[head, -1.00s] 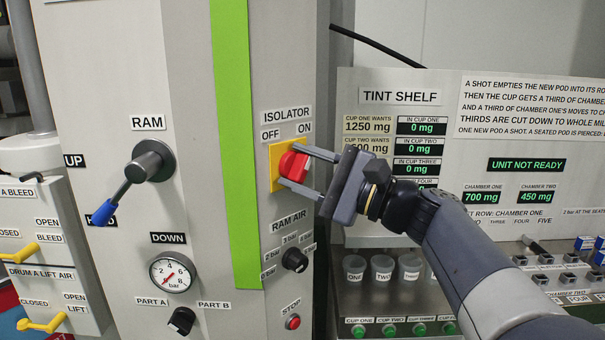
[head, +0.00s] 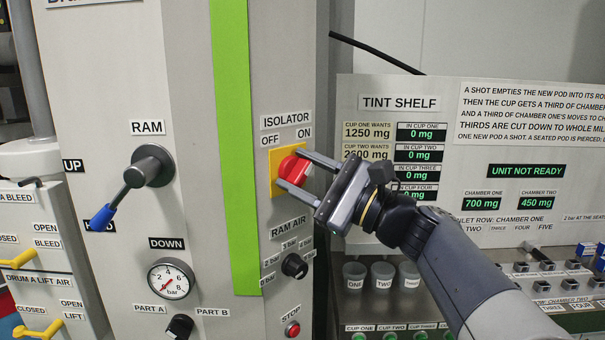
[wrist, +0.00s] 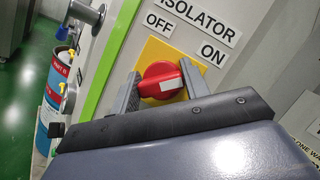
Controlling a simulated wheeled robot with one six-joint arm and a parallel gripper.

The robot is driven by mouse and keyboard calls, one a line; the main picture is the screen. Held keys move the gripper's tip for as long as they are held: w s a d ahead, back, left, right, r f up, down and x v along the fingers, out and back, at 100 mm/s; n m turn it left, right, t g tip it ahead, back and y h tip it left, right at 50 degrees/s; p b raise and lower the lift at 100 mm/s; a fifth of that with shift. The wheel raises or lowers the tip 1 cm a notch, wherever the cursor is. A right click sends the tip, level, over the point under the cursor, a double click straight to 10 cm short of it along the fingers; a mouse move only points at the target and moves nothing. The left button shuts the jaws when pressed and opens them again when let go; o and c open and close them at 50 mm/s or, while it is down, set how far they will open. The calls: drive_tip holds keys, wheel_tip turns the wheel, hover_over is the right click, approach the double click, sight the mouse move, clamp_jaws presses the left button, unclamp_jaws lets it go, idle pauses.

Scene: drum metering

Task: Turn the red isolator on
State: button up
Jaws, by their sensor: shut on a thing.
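The red isolator knob (head: 293,168) sits on a yellow plate (head: 275,187) on the grey panel, under the labels OFF and ON. My gripper (head: 291,168) is shut on the knob, one finger on each side of it. In the wrist view the red knob (wrist: 161,82) shows between the two fingers, with a white mark on its right part, toward the ON label (wrist: 213,53). The OFF label (wrist: 158,23) is up and left of it. Whether the knob is fully at ON I cannot tell.
The ram lever (head: 130,187) with a blue grip is left of the green strip (head: 234,150). The ram air knob (head: 294,265) and red stop button (head: 292,329) are below the isolator. The tint shelf (head: 440,130) stands at right; its display (head: 526,170) reads UNIT NOT READY.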

drive_tip(key=o, duration=1)
drive_tip(key=shift+d+f, duration=0.1)
drive_tip(key=b+v, duration=0.2)
drive_tip(key=v, duration=0.8)
drive_tip(key=shift+s+d, duration=0.2)
drive_tip(key=shift+d, duration=0.1)
drive_tip(key=shift+a, duration=0.1)
drive_tip(key=p+x, duration=0.2)
drive_tip(key=x, duration=0.8)
drive_tip(key=shift+w+a, duration=0.2)
drive_tip(key=shift+a, duration=0.1)
drive_tip(key=shift+d, duration=0.1)
